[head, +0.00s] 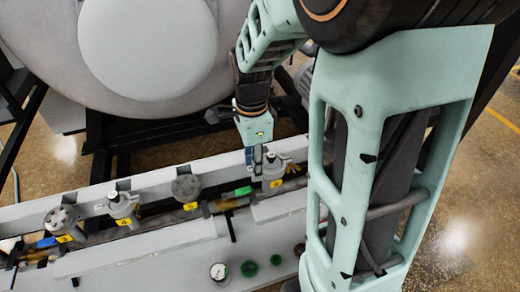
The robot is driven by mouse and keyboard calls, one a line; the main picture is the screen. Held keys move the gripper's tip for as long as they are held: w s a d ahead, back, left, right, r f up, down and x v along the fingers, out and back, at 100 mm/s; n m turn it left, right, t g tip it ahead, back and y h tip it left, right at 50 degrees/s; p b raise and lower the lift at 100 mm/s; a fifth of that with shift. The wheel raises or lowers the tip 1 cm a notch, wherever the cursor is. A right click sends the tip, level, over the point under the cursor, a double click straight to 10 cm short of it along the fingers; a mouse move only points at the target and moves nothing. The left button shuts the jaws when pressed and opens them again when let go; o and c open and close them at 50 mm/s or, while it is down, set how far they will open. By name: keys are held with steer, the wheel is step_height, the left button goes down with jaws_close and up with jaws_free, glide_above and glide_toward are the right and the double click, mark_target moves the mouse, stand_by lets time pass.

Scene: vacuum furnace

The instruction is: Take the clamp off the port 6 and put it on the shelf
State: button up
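The port 6 fitting, with a yellow label (275,183), stands at the right end of the row of ports. A grey clamp (272,167) appears to sit around it, with a brownish part sticking out to the right. My gripper (256,160) points down at the left side of this clamp, very close to it. Contact and the opening between its fingers cannot be made out. A pale grey shelf-like surface (188,278) runs along the front, below the ports; my arm covers its right part.
Ports 3 (62,218), 4 (122,207) and 5 (186,189) stand to the left. A gauge (219,271), a green ring (249,268) and another green cap (276,260) lie on the front surface. The large round furnace door (148,45) is behind. My arm fills the right side.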

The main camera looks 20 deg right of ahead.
jaws_close()
steer(key=shift+r, duration=0.1)
